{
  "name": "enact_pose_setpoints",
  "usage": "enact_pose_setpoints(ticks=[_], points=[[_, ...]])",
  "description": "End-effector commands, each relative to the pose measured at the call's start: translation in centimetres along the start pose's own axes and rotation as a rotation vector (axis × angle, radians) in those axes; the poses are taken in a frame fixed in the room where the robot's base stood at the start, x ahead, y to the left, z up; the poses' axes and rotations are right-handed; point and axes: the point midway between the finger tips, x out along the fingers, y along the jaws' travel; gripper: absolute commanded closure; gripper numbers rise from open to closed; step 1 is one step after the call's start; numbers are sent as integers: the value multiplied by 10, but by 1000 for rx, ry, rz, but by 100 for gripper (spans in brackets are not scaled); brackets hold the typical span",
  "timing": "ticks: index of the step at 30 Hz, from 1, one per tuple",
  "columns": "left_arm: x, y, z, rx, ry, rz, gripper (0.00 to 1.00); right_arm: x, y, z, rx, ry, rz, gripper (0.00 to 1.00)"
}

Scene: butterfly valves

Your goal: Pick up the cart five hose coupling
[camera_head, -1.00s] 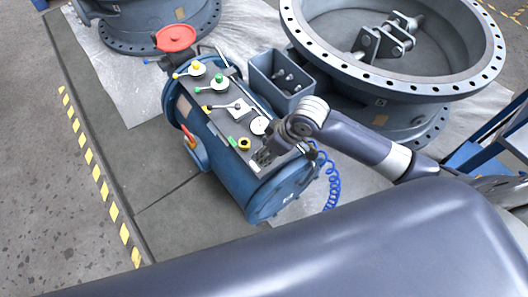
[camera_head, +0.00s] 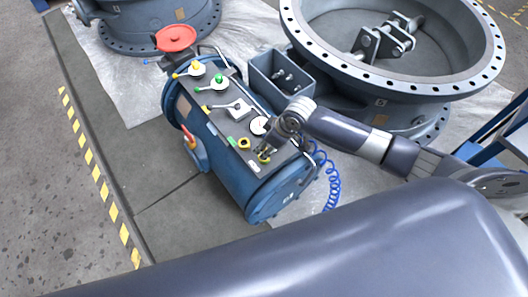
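A blue cylindrical cart (camera_head: 225,170) stands on the dark mat with a panel of valves and fittings along its top. A blue coiled hose (camera_head: 331,185) hangs at its right end. A small yellow ring-shaped fitting (camera_head: 264,158) sits near that end of the panel; I cannot tell whether it is the hose coupling. My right gripper (camera_head: 265,152) comes in from the right and points down right over this fitting. Its fingers are small and partly overlap the fitting, so their opening and any contact are unclear. My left gripper is not in view.
Another yellow ring (camera_head: 244,143) and a round white gauge (camera_head: 259,125) lie close by on the panel. A grey open bin (camera_head: 263,75) is fixed behind it. A large flanged valve body (camera_head: 440,90) stands at the back right. The floor at left is clear.

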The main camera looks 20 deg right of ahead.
Motion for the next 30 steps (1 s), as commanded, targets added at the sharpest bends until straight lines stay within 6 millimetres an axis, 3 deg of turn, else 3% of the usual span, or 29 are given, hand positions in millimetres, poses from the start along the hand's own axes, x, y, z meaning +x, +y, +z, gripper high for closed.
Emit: enact_pose_setpoints(ticks=[6,14,15,20,30], points=[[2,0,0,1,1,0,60,23,1,0,0,0,1,55],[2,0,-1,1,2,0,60,26,1,0,-1,0,1,55],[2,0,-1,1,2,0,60,26,1,0,-1,0,1,57],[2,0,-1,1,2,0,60,26,1,1,-1,0,1,94],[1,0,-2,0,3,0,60,25,1,0,-1,2,1,95]])
